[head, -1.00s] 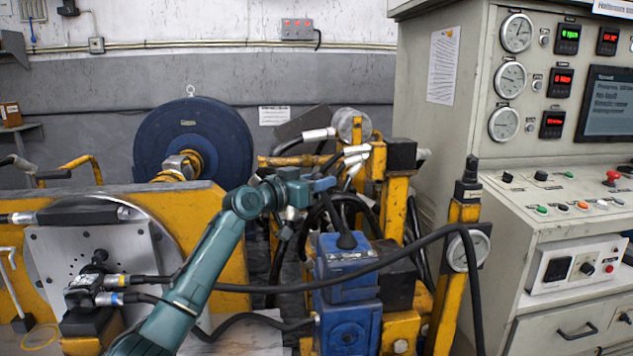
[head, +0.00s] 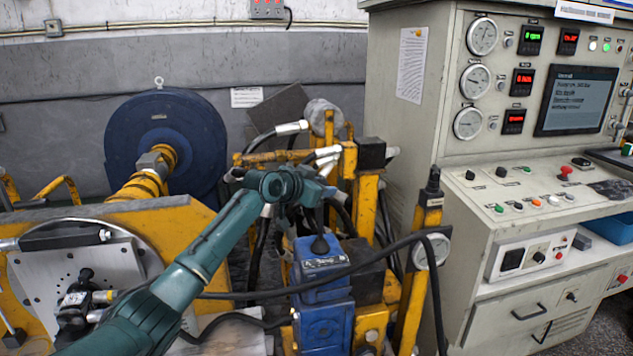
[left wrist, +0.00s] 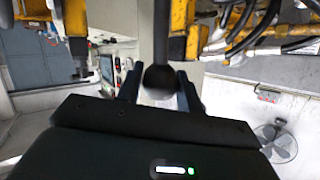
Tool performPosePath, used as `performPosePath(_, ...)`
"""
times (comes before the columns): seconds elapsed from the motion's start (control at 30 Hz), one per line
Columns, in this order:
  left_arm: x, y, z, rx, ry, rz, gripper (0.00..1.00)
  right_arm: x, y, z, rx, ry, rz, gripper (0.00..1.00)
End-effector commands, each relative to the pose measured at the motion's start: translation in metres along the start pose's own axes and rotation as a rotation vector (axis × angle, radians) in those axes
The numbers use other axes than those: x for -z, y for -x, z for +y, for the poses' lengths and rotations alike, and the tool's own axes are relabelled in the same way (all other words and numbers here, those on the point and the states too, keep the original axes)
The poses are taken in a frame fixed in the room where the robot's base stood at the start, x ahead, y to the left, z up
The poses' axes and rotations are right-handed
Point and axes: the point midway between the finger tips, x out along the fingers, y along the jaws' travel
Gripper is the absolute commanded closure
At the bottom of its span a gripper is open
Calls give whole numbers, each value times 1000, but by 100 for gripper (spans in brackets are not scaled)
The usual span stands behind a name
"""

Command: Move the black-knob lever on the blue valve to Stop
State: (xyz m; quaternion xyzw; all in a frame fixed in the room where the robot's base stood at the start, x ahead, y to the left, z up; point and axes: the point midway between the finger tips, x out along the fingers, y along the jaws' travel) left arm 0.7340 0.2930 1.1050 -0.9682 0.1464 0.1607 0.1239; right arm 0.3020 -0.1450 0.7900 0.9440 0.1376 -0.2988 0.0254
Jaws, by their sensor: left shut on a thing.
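The blue valve (head: 322,287) stands in the middle of the head view. Its lever (head: 319,240) rises from a black boot on top and looks close to upright. My left gripper (head: 322,192) is at the lever's top and hides the knob in the head view. In the left wrist view the round black knob (left wrist: 158,80) sits between the two fingers of my left gripper (left wrist: 158,92), which is shut on it. The lever's rod runs up from the knob there. The Stop marking cannot be read. My right gripper is not in view.
Black hoses (head: 375,270) pass in front of and behind the valve. A yellow post with a gauge (head: 420,252) stands to its right. The grey control console (head: 470,230) is farther right. A large blue disc (head: 165,140) stands behind left.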

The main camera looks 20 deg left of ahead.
Motion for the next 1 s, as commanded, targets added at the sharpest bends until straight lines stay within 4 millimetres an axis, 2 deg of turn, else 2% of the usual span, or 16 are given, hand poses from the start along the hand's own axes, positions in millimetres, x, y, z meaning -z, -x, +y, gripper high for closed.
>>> performPosePath(0.13,0,0,0,0,1,1,100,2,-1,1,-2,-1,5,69)
performPosePath(0.17,0,0,0,0,1,1,62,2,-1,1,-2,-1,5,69)
performPosePath(0.4,0,0,0,0,1,2,43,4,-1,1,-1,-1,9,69)
performPosePath(0.77,-1,7,0,0,1,2,43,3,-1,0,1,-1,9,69)
performPosePath(0.87,-2,18,-1,1,-1,3,43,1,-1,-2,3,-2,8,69)
performPosePath(1.0,-3,43,-1,2,-2,2,43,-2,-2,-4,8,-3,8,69)
